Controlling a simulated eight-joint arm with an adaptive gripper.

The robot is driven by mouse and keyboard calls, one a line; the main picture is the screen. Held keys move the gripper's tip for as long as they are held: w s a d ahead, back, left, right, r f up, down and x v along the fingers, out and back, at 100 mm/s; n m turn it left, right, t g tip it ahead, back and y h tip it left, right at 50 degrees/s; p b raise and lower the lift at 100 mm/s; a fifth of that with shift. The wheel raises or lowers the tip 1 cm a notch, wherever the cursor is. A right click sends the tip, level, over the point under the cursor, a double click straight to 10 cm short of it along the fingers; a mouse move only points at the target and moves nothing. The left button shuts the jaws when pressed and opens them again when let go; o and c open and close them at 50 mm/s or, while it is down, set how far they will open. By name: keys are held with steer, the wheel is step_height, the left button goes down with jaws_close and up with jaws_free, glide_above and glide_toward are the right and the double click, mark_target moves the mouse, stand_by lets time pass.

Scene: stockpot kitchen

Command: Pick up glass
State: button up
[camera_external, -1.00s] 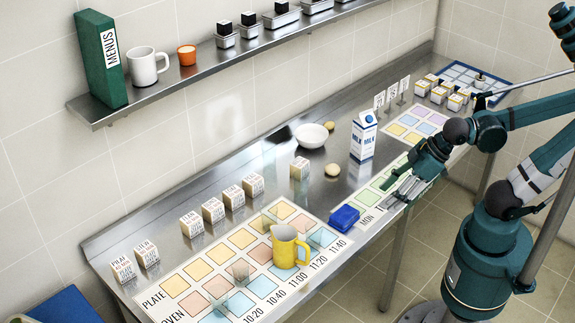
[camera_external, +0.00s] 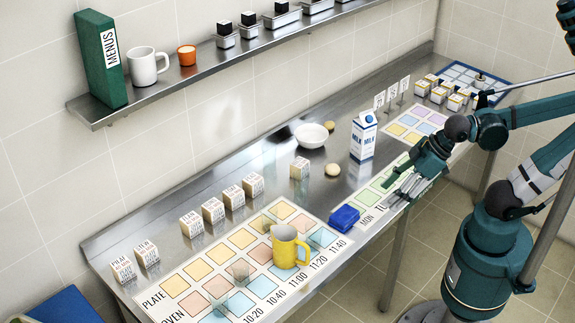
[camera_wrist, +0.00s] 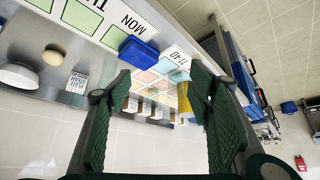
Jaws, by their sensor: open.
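Faint see-through shapes that look like glasses stand on the printed grid sheet in the external view: one glass (camera_external: 240,269) near the middle, and another (camera_external: 269,216) near the back edge. Their outlines are hard to make out. A yellow jug (camera_external: 284,247) stands on the sheet's right part; it shows partly behind a finger in the wrist view (camera_wrist: 184,102). My gripper (camera_external: 394,186) is open and empty above the counter's front edge, to the right of the sheet and apart from the glasses. Its two fingers (camera_wrist: 162,92) frame the sheet in the wrist view.
A blue box (camera_external: 344,217) lies between my gripper and the jug. A milk carton (camera_external: 363,137), white bowl (camera_external: 311,135), bread-like rounds (camera_external: 332,169) and several labelled cubes (camera_external: 233,197) stand farther back. A wall shelf (camera_external: 200,65) runs above the counter.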

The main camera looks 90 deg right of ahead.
steer(key=w+d+f+m+h+p, duration=0.1)
steer(key=w+d+f+m+h, duration=0.25)
steer(key=w+d, duration=0.4)
steer(key=w+d+f+m+h, duration=0.2)
steer(key=w+d+m+h, duration=0.15)
steer(key=w, duration=0.65)
steer(key=m+t+h+p, duration=0.1)
steer(key=m+h, duration=0.3)
steer(key=h, duration=0.1)
glide_toward(297, 174)
steer(key=shift+s+a+r, duration=0.15)
steer(key=shift+a+r, duration=0.05)
steer(key=shift+r, duration=0.05)
steer(key=shift+d, duration=0.1)
stand_by(0.4)
steer(key=shift+x, duration=1.25)
steer(key=shift+f, duration=0.1)
steer(key=shift+b+x, duration=0.9)
steer(key=shift+x, duration=1.65)
